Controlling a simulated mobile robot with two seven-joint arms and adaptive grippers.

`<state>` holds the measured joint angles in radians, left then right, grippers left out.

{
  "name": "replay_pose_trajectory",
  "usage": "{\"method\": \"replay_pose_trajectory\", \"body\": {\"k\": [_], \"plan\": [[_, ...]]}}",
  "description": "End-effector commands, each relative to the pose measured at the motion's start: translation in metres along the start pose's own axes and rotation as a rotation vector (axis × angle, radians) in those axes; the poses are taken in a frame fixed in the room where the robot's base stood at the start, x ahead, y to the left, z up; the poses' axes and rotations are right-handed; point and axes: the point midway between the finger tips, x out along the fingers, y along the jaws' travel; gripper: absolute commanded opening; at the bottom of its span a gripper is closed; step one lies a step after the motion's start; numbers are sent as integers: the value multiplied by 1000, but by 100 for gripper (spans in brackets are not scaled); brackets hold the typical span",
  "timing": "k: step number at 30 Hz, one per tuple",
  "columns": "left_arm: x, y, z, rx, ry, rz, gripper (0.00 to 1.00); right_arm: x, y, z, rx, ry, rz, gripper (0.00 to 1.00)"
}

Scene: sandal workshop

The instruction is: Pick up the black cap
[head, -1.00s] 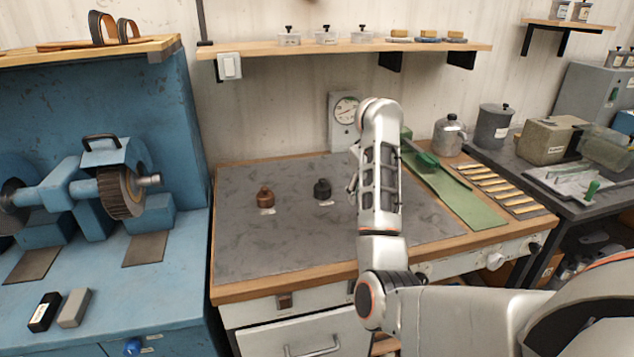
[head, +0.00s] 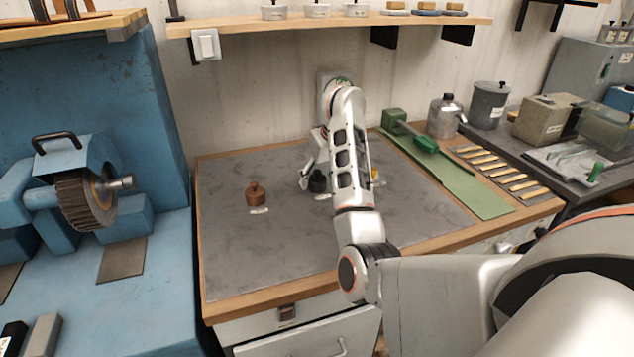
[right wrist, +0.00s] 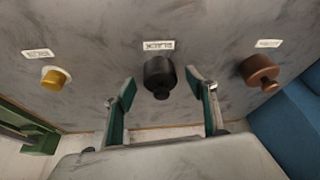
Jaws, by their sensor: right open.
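The black cap (head: 317,182) stands on the grey bench top, partly hidden by my right arm in the head view. In the right wrist view the black cap (right wrist: 159,76) sits between the two spread fingers of my right gripper (right wrist: 168,95), with a gap on each side and a label reading BLACK beside it. My right gripper (head: 305,180) is open and empty. A brown cap (head: 255,193) stands to the left, and it shows at the right in the wrist view (right wrist: 261,72). A yellow cap (right wrist: 54,77) stands on the other side. My left gripper is out of view.
The grey bench mat (head: 260,250) is clear at the front. A green strip (head: 455,185) with a green tool (head: 427,146) lies to the right. A shelf (head: 340,22) runs above, and a blue grinder (head: 85,190) stands at the left.

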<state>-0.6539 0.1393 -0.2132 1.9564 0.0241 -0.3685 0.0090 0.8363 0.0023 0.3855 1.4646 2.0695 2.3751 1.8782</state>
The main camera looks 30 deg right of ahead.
Motion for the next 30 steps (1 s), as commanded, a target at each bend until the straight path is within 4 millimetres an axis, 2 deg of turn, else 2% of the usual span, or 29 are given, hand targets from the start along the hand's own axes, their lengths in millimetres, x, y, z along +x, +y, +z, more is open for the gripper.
{"method": "replay_pose_trajectory", "body": {"k": [3,11,12,16,30], "plan": [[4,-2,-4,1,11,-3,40,13,0,0,0,-1,0,57],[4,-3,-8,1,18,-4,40,15,0,-1,1,2,0,57],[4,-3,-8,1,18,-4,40,15,0,-1,1,2,0,54],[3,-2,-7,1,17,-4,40,15,0,-1,1,2,0,20],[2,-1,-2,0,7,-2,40,10,0,-3,1,3,1,20]]}}
